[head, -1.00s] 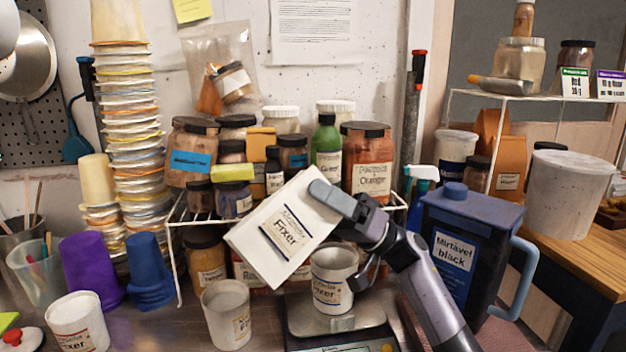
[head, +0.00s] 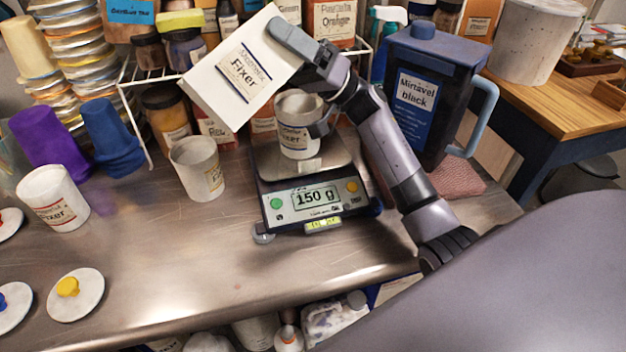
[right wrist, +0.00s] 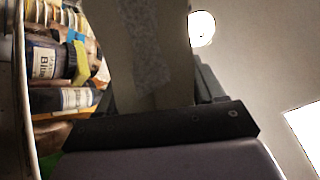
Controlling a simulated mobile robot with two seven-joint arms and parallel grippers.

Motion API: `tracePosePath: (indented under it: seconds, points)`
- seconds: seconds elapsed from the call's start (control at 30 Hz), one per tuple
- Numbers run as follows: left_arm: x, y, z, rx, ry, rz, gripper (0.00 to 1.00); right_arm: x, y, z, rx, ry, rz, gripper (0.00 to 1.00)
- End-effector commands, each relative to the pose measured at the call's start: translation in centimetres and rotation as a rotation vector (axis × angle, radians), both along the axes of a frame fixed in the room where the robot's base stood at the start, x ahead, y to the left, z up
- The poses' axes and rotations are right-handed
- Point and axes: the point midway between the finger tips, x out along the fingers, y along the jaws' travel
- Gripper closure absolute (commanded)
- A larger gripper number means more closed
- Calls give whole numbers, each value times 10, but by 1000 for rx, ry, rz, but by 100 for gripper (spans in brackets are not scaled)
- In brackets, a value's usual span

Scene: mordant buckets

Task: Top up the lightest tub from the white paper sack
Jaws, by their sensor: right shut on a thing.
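My right gripper (head: 292,40) is shut on the white paper sack (head: 215,88), labelled Fixer. It holds the sack tilted, up and to the left of a white tub (head: 296,138). This tub stands upright on the scale (head: 268,192), whose display reads 150 g. I see no powder falling, and the tub's contents cannot be made out. A second white tub (head: 192,158) stands left of the scale, and a third (head: 50,190) at the far left. My left gripper is out of view.
Lids with a yellow knob (head: 75,297), blue knob (head: 8,305) and red knob (head: 8,224) lie at the left. A wire rack with jars (head: 168,120) stands behind. A dark blue jug (head: 425,105) stands right of the scale. The bench front (head: 200,270) is clear.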

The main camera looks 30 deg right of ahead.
Motion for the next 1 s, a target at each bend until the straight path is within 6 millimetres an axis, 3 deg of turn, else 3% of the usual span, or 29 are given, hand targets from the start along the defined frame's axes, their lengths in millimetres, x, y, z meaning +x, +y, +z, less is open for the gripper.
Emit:
tracePosePath:
  seconds: [0.67,1.0]
  points:
    - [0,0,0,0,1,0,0,0,0,1,3,-1,0,95]
    - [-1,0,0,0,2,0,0,0,-3,-8,70,17,2,95]
